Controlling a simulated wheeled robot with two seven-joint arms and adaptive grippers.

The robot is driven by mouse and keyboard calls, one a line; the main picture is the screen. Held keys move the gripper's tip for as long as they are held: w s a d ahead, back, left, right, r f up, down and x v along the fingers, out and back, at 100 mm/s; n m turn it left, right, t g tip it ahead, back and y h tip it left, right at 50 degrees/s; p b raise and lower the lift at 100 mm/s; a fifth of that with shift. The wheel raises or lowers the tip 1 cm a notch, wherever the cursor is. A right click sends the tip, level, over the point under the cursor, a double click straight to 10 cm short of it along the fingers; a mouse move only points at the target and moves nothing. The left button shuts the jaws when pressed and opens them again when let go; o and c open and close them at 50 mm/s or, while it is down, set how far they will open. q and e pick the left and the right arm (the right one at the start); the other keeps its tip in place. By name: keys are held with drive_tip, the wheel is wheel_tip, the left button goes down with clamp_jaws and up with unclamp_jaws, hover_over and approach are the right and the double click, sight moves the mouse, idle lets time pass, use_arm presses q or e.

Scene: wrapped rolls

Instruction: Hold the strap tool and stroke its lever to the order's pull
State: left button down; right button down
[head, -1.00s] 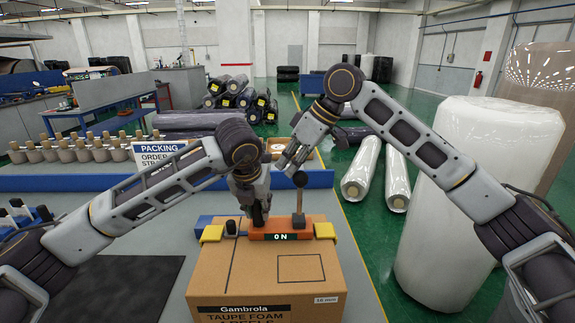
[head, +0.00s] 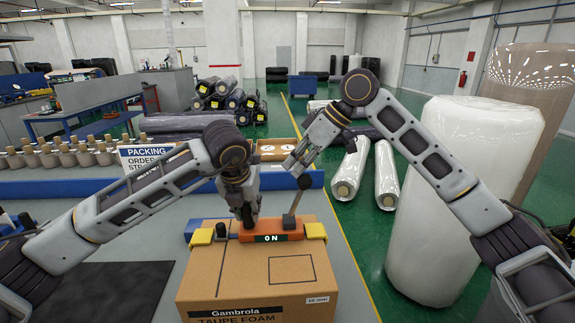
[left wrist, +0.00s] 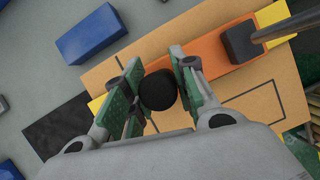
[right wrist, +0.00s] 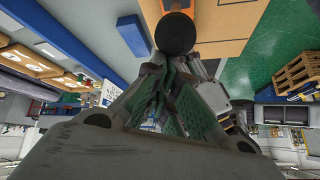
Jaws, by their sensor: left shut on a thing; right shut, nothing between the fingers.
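The orange strap tool (head: 258,236) lies across the top of the carton (head: 230,275), between two yellow blocks. Its display reads 0 N. Its lever (head: 291,215) leans to the right and ends in a dark knob (head: 304,181). My left gripper (head: 248,218) is shut on the tool's black grip at its left end; the grip's round top (left wrist: 157,90) shows between the fingers in the left wrist view. My right gripper (head: 289,166) is shut and empty, just up and left of the lever knob. That knob (right wrist: 175,33) shows beyond its fingertips; contact is unclear.
Several small rolls (head: 60,154) line up at the left. A blue block (left wrist: 92,35) lies beside the carton. A large wrapped roll (head: 460,200) stands at the right.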

drive_tip(key=d+f+y, duration=0.2)
drive_tip(key=d, duration=0.4)
drive_tip(key=shift+d+f+y, duration=0.2)
drive_tip(key=shift+f+y, duration=0.05)
drive_tip(key=shift+y, duration=0.05)
idle(0.3)
drive_tip(key=shift+s+d+f, duration=0.1)
drive_tip(key=shift+d+f, duration=0.1)
idle(0.4)
drive_tip(key=shift+d, duration=0.1)
drive_tip(key=s+d+r, duration=0.1)
drive_tip(key=d+r, duration=0.3)
drive_tip(key=d, duration=0.4)
drive_tip(key=shift+s+d+r, duration=0.15)
drive_tip(key=shift+s+d, duration=0.1)
drive_tip(key=shift+s, duration=0.05)
idle(1.9)
